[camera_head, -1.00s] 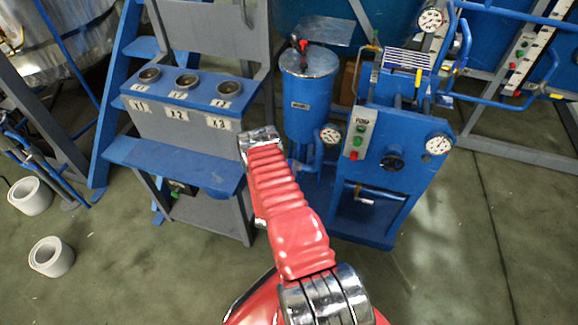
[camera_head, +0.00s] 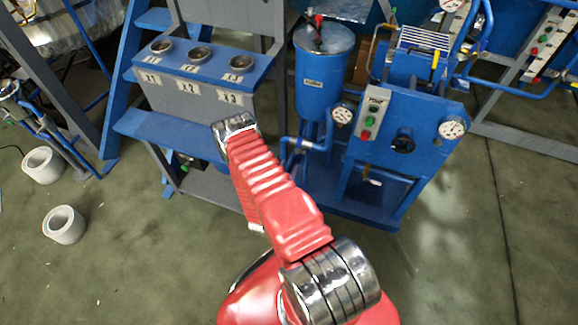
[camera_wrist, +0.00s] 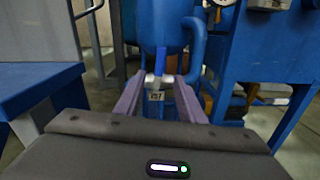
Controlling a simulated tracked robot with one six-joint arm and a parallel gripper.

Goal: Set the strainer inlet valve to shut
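My gripper (camera_wrist: 159,84) shows in the wrist view with its two purple-grey fingers apart.
A blue pump unit (camera_head: 372,155) with gauges stands right of the vessel. A blue-grey bench (camera_head: 190,90) with several round openings stands to the left; its step (camera_wrist: 35,85) is close by in the wrist view. Two white rolls (camera_head: 64,225) lie on the floor.

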